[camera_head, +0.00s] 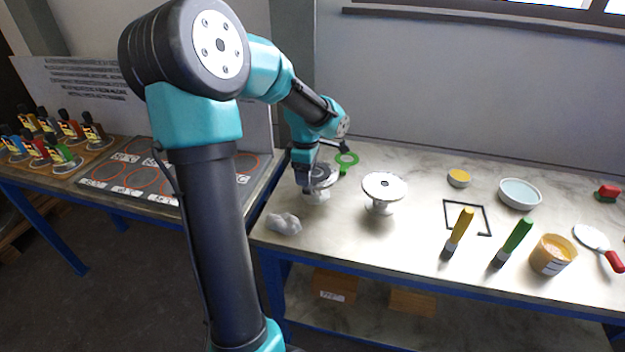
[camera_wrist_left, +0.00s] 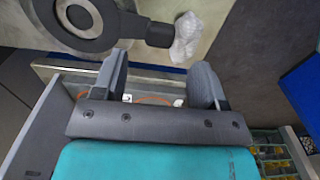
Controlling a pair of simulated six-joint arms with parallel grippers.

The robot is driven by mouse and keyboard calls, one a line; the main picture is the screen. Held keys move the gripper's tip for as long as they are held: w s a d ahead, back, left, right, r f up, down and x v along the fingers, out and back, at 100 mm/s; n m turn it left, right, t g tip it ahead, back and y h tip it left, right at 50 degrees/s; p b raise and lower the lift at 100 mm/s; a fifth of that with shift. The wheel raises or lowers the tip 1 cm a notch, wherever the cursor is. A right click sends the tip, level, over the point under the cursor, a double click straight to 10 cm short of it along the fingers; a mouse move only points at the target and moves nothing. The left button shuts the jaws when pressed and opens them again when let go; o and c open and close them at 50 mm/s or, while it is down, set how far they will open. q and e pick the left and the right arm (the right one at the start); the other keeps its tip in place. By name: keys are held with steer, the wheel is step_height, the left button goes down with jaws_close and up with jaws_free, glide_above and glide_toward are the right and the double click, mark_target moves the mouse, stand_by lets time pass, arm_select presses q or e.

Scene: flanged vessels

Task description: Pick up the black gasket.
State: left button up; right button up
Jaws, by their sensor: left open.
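In the left wrist view a dark ring with a black tab, which looks like the black gasket (camera_wrist_left: 126,32), lies at the top left around a grey centre. My left gripper (camera_wrist_left: 160,68) is open, its two fingers apart with nothing between them. The ring lies just beyond the fingertips. In the head view my left gripper (camera_head: 305,180) points down beside a grey flanged vessel (camera_head: 322,176) and partly hides it. The gasket is hard to make out there. My right gripper is not in view.
A green gasket (camera_head: 346,158) lies behind the vessel. A second flanged vessel (camera_head: 383,188) stands to the right. A crumpled white cloth (camera_head: 284,223) lies near the front left edge. Brushes, a bowl (camera_head: 519,194) and a tub (camera_head: 552,256) occupy the right side.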

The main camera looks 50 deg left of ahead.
arm_select(q)
steer(key=shift+f, duration=2.6)
steer(key=shift+c, duration=0.3)
steer(key=c, duration=1)
steer(key=shift+a+r, duration=0.1)
steer(key=shift+r, duration=1.2)
steer(key=shift+s+d+r, duration=0.2)
steer(key=shift+d+r, duration=0.2)
steer(key=shift+r, duration=0.15)
steer(key=s+d, duration=0.2)
steer(key=d, duration=0.2)
steer(key=s+d+r, duration=0.1)
steer(key=s+d, duration=0.2)
steer(key=d, duration=0.1)
steer(key=s+d, duration=0.3)
steer(key=d, duration=0.2)
steer(key=shift+s+r, duration=0.1)
steer(key=shift+r, duration=0.1)
steer(key=shift+a, duration=0.1)
